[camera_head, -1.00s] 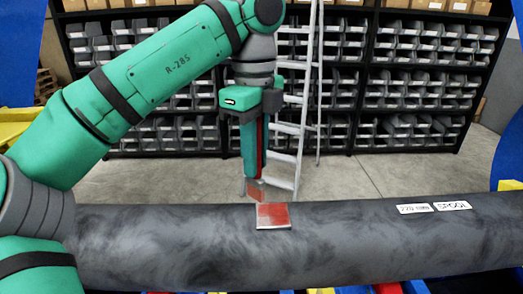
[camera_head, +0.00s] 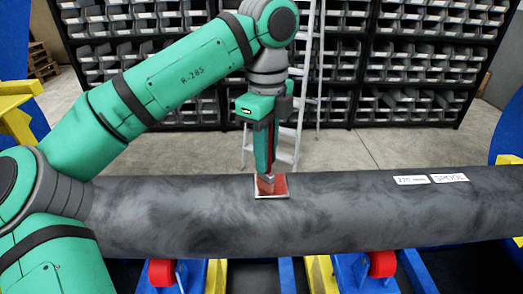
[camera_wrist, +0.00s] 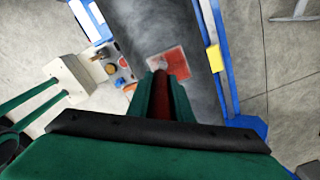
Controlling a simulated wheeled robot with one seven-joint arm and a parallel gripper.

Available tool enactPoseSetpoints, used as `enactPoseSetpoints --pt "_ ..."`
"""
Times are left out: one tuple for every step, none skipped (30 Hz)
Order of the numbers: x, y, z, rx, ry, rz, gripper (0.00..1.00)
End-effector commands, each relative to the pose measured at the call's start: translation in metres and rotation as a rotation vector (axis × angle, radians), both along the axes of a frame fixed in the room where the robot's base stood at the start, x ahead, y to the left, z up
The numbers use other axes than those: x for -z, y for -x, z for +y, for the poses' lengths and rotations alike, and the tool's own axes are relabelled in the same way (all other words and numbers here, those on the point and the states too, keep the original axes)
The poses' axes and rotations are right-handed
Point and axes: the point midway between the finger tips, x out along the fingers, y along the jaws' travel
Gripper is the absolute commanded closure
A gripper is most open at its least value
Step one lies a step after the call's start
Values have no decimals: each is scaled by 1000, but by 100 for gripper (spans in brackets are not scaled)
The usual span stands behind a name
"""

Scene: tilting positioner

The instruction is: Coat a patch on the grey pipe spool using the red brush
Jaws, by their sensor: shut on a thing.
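The grey pipe spool (camera_head: 380,215) lies level across the head view, with two white labels on its right part. A square patch (camera_head: 281,189) on its upper side is largely red, with pale edges. In the wrist view the patch (camera_wrist: 178,66) shows red with a greyish area at its left. My gripper (camera_head: 264,168) points down above the patch, shut on the red brush (camera_head: 273,138). The brush's handle (camera_wrist: 160,105) shows between my fingers in the wrist view. The brush's tip overlaps the patch's left half in the head view; I cannot tell whether it touches.
Blue and yellow supports with red rollers (camera_head: 382,264) carry the pipe. Shelves of grey bins (camera_head: 420,60) and a ladder (camera_head: 311,60) stand behind it. In the wrist view a pale box (camera_wrist: 80,76) with green cylinders stands left of the pipe.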

Motion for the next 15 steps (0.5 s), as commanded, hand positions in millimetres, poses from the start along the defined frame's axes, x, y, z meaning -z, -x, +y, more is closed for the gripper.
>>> enactPoseSetpoints --pt "0 0 -3 -2 -1 -1 100" --pt "1 0 -4 -3 -1 -1 100" --pt "0 0 -6 -5 -1 -1 100" --pt "1 0 -8 -6 -1 -1 100" --pt "1 0 -9 -7 -2 -1 100" --pt "1 -1 -11 -9 -2 -1 100" --pt "-1 -1 -8 -14 -3 -3 100" --pt "0 -1 -7 -16 -3 -2 100" --pt "1 -1 -6 -15 -1 -1 100" --pt "2 -1 -5 -12 2 0 100" --pt "1 0 -4 -10 3 1 100" --pt "1 0 -2 -8 3 2 100" --pt "0 0 -1 -7 3 1 100" --pt "0 0 0 -5 3 1 100" --pt "0 0 1 -3 2 0 100"
